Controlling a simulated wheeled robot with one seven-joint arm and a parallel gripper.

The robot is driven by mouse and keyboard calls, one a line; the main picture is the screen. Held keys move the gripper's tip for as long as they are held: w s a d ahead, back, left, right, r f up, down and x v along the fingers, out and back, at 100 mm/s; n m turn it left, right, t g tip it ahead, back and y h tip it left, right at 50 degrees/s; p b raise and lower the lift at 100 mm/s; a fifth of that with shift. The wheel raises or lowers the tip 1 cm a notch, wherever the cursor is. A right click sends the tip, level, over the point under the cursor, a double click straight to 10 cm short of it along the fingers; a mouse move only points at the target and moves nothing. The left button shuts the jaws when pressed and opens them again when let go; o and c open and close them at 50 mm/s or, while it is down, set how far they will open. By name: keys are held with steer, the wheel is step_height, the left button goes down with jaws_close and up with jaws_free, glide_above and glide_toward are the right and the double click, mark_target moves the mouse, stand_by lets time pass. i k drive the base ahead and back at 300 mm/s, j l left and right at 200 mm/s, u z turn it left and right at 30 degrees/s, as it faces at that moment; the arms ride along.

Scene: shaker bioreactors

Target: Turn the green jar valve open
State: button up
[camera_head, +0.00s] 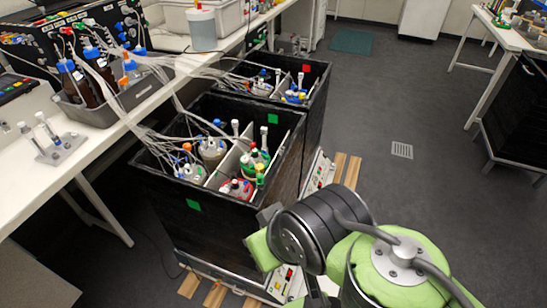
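A jar with green fittings (254,158) stands in the right compartment of the near black shaker box (222,240). White and green parts rise from its top. Its valve is too small for me to tell its position. My arm enters from the lower right and bends in front of the box's right front corner. My gripper is not in view, so I cannot tell where it is relative to the green jar.
Jars with white, orange and blue fittings (191,172) fill the left compartment. Tubes run from the jars to the bench (95,152) at left. A second black box (318,80) stands behind. Open floor (440,200) lies to the right.

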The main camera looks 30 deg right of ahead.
mark_target(250, 174)
steer(key=k+l+u, duration=0.25)
steer(key=l, duration=0.25)
steer(key=k+l+u, duration=0.2)
steer(key=l, duration=0.25)
steer(key=k+l+u, duration=0.25)
steer(key=l, duration=0.15)
steer(key=l+u, duration=0.35)
steer(key=l, duration=0.25)
steer(key=l+u, duration=0.35)
steer(key=l, duration=0.3)
steer(key=i+l+u, duration=0.25)
steer(key=l, duration=0.2)
